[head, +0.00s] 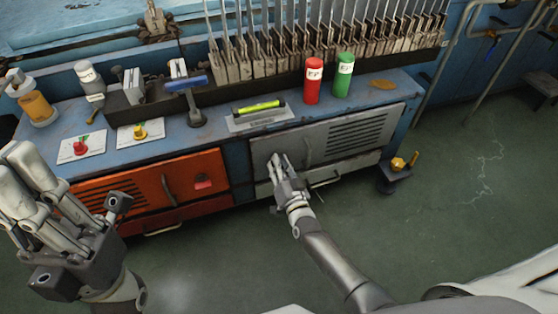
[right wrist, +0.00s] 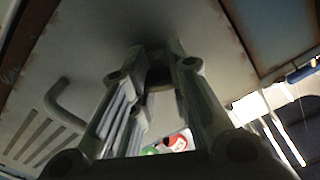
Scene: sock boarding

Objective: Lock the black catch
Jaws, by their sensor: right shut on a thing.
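My right gripper (head: 278,160) reaches the left part of the grey cabinet door (head: 345,140) in the head view. Its fingertips are at the door's face. In the right wrist view the two fingers (right wrist: 160,68) close around a small dark piece, the black catch (right wrist: 158,77), on the grey door (right wrist: 100,45). In the head view the catch is hidden behind the fingers, and I cannot tell its turn angle. My left gripper (head: 18,170) is at the left edge of the head view, away from the cabinets, with nothing visible in it; its opening is unclear.
An orange cabinet door (head: 150,188) is left of the grey one. The blue bench top (head: 225,118) carries a red cylinder (head: 313,82), a green cylinder (head: 343,76) and a level (head: 258,107). A yellow-knobbed fixture (head: 398,164) stands right of the cabinet. Green floor is free in front.

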